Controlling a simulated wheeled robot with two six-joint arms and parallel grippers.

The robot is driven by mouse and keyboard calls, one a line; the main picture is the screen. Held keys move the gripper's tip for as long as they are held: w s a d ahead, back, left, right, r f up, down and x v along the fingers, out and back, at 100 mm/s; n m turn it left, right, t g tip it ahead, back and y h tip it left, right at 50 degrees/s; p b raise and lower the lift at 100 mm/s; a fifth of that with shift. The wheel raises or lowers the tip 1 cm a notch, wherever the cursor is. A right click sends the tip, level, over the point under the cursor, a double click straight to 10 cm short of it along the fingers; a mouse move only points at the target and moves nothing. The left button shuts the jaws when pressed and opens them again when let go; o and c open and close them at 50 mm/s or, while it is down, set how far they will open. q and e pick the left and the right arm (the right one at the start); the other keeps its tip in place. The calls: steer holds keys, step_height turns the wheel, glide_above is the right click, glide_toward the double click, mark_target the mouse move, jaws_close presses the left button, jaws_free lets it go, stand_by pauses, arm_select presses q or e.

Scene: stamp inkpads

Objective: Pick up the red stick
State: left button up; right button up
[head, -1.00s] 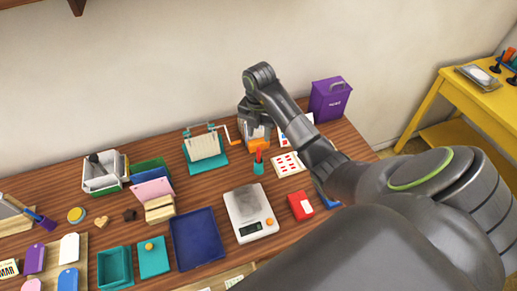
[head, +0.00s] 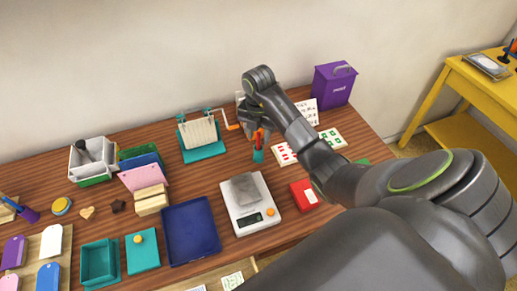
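A small teal cup (head: 258,156) stands on the table behind the scale. Narrow orange-red shapes (head: 258,138) show just above it; I cannot tell whether these are the red stick or the tips of my gripper. My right arm comes in from the right, its wrist high over the cup. My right gripper (head: 252,122) points down behind the wrist, near the cup and largely hidden, so its opening and any hold are unclear. My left gripper is not in view.
A white scale (head: 262,219) bears a grey block, with a red box (head: 306,193) to its right. A teal press (head: 203,152) with an orange-handled crank stands left of the cup. A blue tray (head: 190,229) lies in front. A purple bin (head: 335,88) stands at back right.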

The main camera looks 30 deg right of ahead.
step_height(320, 180, down, 3)
steer(key=shift+r, duration=0.1)
jaws_close()
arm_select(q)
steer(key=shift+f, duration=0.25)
arm_select(e)
steer(key=shift+r, duration=0.15)
